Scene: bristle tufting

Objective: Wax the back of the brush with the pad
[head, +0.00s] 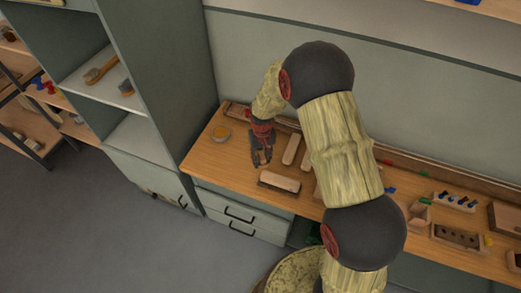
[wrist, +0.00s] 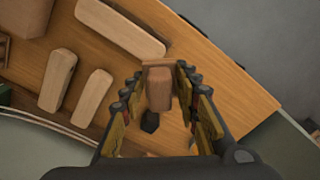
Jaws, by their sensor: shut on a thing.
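My gripper (head: 261,158) points down over the left part of the workbench. In the wrist view my gripper (wrist: 160,80) is shut on a brown block-shaped piece (wrist: 160,88), which looks like the pad. A wider brown edge shows at its far end; I cannot tell whether it touches the bench. A long pale wooden block (head: 279,182), which looks like the brush back, lies near the front edge, to the right of my gripper. The same block shows at the top of the wrist view (wrist: 120,28). Bristles cannot be made out.
Two more wooden blocks (head: 291,149) (head: 306,158) lie beside my gripper, towards the back rail. Small parts and holed blocks (head: 458,237) fill the right side. A tall cabinet (head: 160,80) borders the bench's left end.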

